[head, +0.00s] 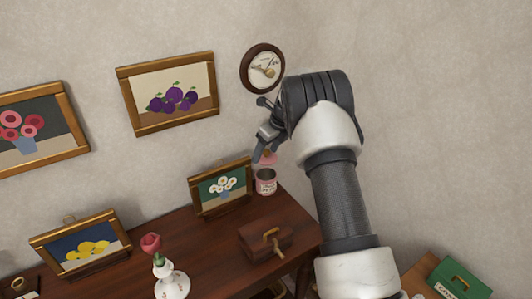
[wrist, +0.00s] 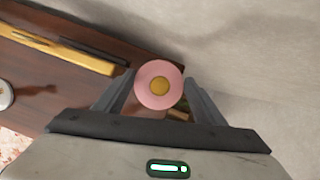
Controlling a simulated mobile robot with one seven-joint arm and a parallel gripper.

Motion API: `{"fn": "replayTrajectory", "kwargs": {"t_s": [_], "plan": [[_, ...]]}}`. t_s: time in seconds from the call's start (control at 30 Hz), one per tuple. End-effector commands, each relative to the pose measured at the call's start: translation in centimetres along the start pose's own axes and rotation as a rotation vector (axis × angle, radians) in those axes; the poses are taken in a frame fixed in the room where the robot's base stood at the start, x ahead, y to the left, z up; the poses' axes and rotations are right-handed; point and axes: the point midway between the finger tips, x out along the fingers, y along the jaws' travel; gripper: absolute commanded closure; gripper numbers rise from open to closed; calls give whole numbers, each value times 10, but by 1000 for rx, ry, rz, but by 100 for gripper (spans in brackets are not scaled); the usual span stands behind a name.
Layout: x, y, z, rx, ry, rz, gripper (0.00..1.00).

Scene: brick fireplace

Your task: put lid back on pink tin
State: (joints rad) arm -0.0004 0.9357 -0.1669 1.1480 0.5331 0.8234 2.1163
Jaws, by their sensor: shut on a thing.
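The pink tin (head: 265,182) stands open and upright on the back right of the wooden mantel, with a pale label on its front. The round pink lid (head: 264,159) is in my gripper (head: 266,147), just above the tin with a small gap between them. In the wrist view the lid (wrist: 147,94) shows from above, with a gold knob (wrist: 159,86) in its middle, between the two fingers. The lid looks about level. The tin is not clearly visible in the wrist view, likely hidden under the lid.
A framed flower picture (head: 221,186) leans close left of the tin. A brown box (head: 265,243) with a brass handle sits in front. A rose in a white vase (head: 171,281) and a framed lemon picture (head: 80,243) stand further left. The wall is close behind.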

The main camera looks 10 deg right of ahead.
Motion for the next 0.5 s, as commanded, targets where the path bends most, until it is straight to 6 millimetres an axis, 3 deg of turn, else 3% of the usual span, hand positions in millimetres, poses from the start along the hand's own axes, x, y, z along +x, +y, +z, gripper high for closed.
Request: {"fn": "replayTrajectory", "kwargs": {"t_s": [0.5], "plan": [[36, 0, -15, 0, 0, 0, 58]]}}
